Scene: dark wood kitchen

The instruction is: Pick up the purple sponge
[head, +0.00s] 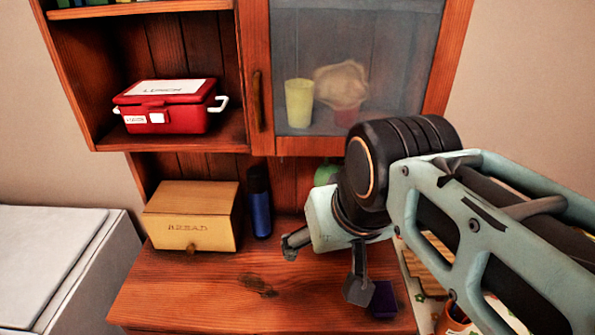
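The purple sponge (384,300) is a small dark purple block on the wooden counter (215,290), near its right end. It is partly hidden behind a finger of my gripper. My gripper (325,266) hangs over the counter with its two fingers spread wide and nothing between them. The sponge shows just right of the right finger, outside the gap. I cannot tell whether finger and sponge touch.
A bread box (192,217) and a blue bottle (260,205) stand at the back of the counter. A green object (327,174) is partly hidden behind my gripper. Above are a red lunch box (170,106) and a glass-doored cabinet (355,60). The front left counter is clear.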

